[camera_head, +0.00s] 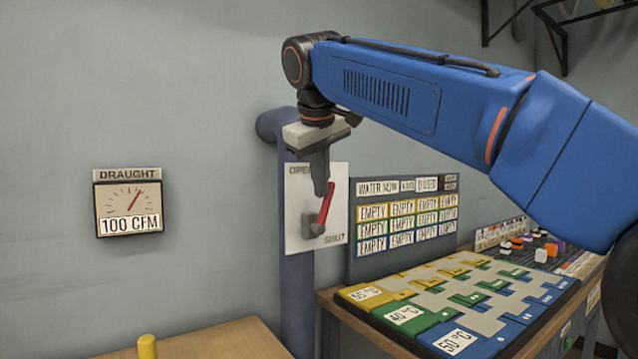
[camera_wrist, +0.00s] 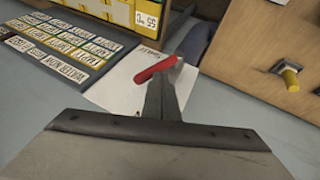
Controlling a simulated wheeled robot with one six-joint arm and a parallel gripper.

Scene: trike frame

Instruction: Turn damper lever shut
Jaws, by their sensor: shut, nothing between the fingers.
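The damper lever (camera_head: 325,207) has a red handle on a grey pivot, on a white plate (camera_head: 299,228) marked OPEN at top and SHUT at lower right. The plate is on a blue-grey pipe (camera_head: 297,290). The handle points up and slightly right from its pivot. My gripper (camera_head: 321,190) points down with its fingers shut and empty, right at the upper part of the handle. In the wrist view the red handle (camera_wrist: 155,70) lies just beyond the fingertips (camera_wrist: 163,82); I cannot tell whether they touch it.
A draught gauge (camera_head: 128,203) on the left wall reads 100 CFM. A board (camera_head: 404,262) of EMPTY labels stands right of the lever plate. A table with coloured temperature trays (camera_head: 430,300) is at lower right. A wooden bench (camera_head: 220,342) with a yellow knob (camera_head: 147,347) is at lower left.

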